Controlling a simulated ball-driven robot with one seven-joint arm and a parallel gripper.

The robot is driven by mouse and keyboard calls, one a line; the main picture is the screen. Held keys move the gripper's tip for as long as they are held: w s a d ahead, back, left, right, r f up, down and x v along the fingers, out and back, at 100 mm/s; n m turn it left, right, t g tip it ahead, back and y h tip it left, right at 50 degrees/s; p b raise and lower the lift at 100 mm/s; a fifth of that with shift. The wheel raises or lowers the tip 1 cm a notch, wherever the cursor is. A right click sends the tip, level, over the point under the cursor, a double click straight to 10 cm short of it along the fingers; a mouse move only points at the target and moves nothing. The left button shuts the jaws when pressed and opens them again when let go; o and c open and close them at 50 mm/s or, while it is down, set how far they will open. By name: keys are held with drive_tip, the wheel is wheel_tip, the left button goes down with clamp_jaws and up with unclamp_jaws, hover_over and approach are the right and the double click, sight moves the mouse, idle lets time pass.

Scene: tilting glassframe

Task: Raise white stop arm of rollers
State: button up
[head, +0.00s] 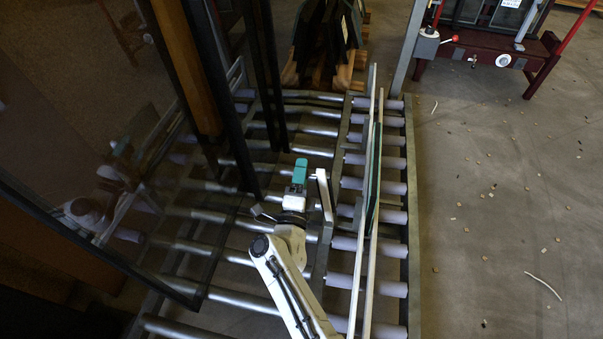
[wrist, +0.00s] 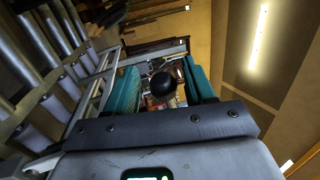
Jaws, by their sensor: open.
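A white bar (head: 325,196), which looks like the stop arm, stands at the inner edge of the rollers in the head view, just right of my gripper. My gripper (head: 300,171) has teal fingers and is over the rollers. In the wrist view my gripper (wrist: 163,80) is open, with its teal fingers wide apart. A black ball knob (wrist: 163,85) shows between the fingers, with clear space on both sides. What the knob is fixed to is hidden. I cannot tell whether the fingers touch the bar.
Grey rollers (head: 383,188) run along the right side of the frame, with long white rails and a glass pane (head: 374,180) standing over them. A large dark glass frame (head: 90,130) leans at left. Open floor with scattered chips (head: 490,210) lies right.

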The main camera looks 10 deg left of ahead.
drive_tip(key=shift+s, duration=0.1)
drive_tip(key=s+f+p, duration=0.2)
drive_tip(key=s+p, duration=0.1)
drive_tip(key=s, duration=0.7)
drive_tip(key=shift+s+d, duration=0.2)
drive_tip(key=shift+s, duration=0.05)
drive_tip(key=shift+w, duration=0.1)
